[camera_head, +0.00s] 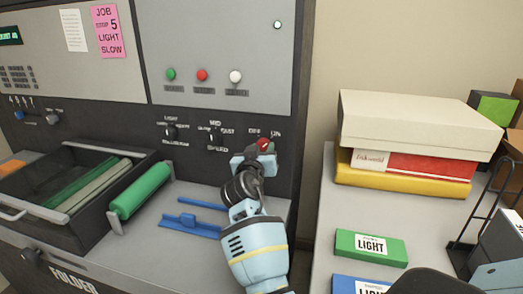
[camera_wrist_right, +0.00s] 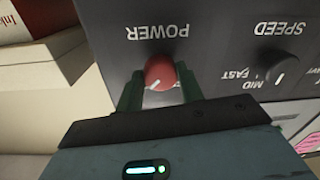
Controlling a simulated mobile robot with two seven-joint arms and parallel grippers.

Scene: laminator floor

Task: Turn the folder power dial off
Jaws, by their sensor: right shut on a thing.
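The red power dial (camera_head: 264,145) is on the dark panel strip of the folder, at its right end, under small OFF and ON labels. My right gripper (camera_head: 256,158) reaches up to it from below. In the right wrist view, which shows the panel upside down, the red dial (camera_wrist_right: 159,72) sits between the two dark green fingers of my right gripper (camera_wrist_right: 160,88), which are shut on it. A white pointer mark on the dial points to the lower left there, toward the ON side. POWER is printed beside it. My left gripper is not in view.
The black speed dial (camera_head: 212,138) and another black dial (camera_head: 170,132) sit left of the power dial. Green, red and white buttons (camera_head: 202,75) are above. A green roller (camera_head: 140,190) and blue guide (camera_head: 190,225) lie below. Boxes (camera_head: 420,120) stand on the right-hand table.

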